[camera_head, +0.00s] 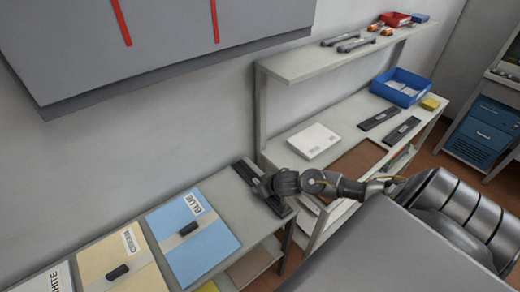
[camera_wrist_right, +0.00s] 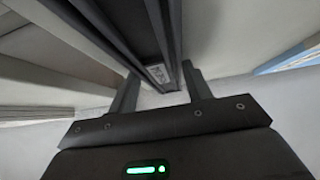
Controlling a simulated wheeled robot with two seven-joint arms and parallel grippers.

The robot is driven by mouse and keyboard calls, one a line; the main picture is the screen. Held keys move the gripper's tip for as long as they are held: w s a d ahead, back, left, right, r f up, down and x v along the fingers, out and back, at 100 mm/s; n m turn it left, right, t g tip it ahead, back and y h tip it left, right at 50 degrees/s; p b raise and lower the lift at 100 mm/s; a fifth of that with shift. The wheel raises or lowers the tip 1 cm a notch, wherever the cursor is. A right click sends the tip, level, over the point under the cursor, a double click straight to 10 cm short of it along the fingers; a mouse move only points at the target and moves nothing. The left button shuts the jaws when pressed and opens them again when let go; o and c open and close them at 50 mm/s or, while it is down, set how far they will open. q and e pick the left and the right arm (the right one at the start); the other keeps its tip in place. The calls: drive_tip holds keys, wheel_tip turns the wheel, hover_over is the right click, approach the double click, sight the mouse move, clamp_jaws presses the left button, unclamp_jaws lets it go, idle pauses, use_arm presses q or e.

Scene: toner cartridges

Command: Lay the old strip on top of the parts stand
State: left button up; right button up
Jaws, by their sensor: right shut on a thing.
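A long dark strip (camera_head: 244,172) with a small pale label is at the right end of the left table in the head view. My right gripper (camera_head: 266,185) is over its middle and hides part of it. In the right wrist view the dark strip (camera_wrist_right: 158,40) runs between the two fingers of my right gripper (camera_wrist_right: 160,78), and the gripper is shut on it. I cannot tell whether the strip touches the table. Two similar dark strips (camera_head: 379,118) lie on the right bench. I cannot tell which piece of furniture is the parts stand. My left gripper is not in view.
The left table holds a blue folder (camera_head: 206,254) and a tan folder (camera_head: 131,245). The right bench (camera_head: 340,125) carries a white box (camera_head: 314,140), a brown mat (camera_head: 357,159) and a blue bin (camera_head: 401,88). A raised shelf (camera_head: 300,62) above it holds small parts.

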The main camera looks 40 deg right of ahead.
drive_tip(key=shift+r, duration=0.5)
wheel_tip(320, 180, up, 3)
drive_tip(key=shift+a+f, duration=0.1)
drive_tip(key=s+a+r+p, duration=0.3)
drive_tip(key=s+a+r, duration=0.6)
drive_tip(key=s, duration=0.1)
drive_tip(key=shift+a+p, duration=0.25)
drive_tip(key=shift+p, duration=0.05)
